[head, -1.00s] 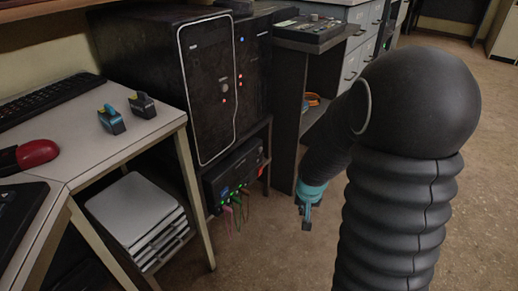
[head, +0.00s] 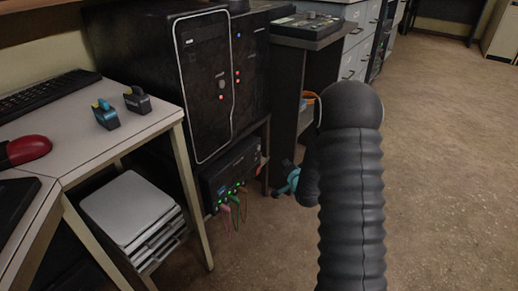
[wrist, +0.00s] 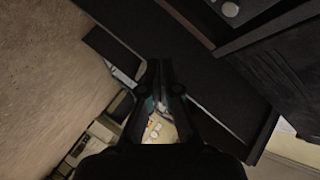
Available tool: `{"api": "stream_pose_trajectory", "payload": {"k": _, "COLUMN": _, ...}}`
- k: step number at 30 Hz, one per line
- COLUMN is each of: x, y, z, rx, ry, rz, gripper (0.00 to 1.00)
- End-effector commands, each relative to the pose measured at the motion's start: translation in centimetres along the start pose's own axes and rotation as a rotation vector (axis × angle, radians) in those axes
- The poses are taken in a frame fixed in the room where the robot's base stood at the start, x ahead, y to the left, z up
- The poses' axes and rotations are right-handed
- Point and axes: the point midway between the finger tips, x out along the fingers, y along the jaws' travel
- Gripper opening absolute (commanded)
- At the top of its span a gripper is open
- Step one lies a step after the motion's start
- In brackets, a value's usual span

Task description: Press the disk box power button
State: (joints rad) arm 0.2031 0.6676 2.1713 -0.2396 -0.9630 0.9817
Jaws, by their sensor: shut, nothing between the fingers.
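A black tower case (head: 207,130) with a white-outlined front stands beside the desk in the head view. Its front has a round grey button (head: 221,84) with a small red light below. A dark panel (head: 252,100) to its right carries a blue light and red lights. A low black box (head: 228,172) under the tower shows green lights and plugged cables. I cannot tell which of these is the disk box. My gripper (head: 280,190) is shut and empty, right of the low box and apart from it, partly hidden by my arm. The wrist view shows its fingers (wrist: 159,70) together.
A desk (head: 110,140) with a keyboard, a red mouse and two small tape-dispenser-like items stands left. A shelf below holds stacked light trays (head: 130,207). A dark side stand (head: 290,90) bears a control panel. Floor (head: 440,180) at right is clear.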

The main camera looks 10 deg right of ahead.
Motion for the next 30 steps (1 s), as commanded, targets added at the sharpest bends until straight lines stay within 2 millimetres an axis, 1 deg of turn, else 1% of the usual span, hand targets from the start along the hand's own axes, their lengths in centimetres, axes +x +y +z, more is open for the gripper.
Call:
{"api": "stream_pose_trajectory", "payload": {"k": 1, "x": 0.0, "y": -0.6, "z": -0.4, "rx": 0.025, "ry": 0.017, "rz": -0.029, "gripper": 0.00}}
{"api": "stream_pose_trajectory", "payload": {"k": 3, "x": -0.1, "y": -1.3, "z": -0.8, "rx": 0.061, "ry": 0.035, "rz": -0.061, "gripper": 0.00}}
{"api": "stream_pose_trajectory", "payload": {"k": 5, "x": -0.1, "y": -1.6, "z": -1.0, "rx": 0.085, "ry": 0.043, "rz": -0.076, "gripper": 0.00}}
{"api": "stream_pose_trajectory", "payload": {"k": 19, "x": 0.0, "y": -1.7, "z": -0.9, "rx": 0.104, "ry": 0.042, "rz": -0.075, "gripper": 0.00}}
{"api": "stream_pose_trajectory", "payload": {"k": 23, "x": 0.5, "y": -2.2, "z": -0.6, "rx": 0.104, "ry": 0.041, "rz": -0.075, "gripper": 0.00}}
{"api": "stream_pose_trajectory", "payload": {"k": 30, "x": 2.4, "y": -4.1, "z": 0.6, "rx": 0.104, "ry": 0.040, "rz": -0.075, "gripper": 0.00}}
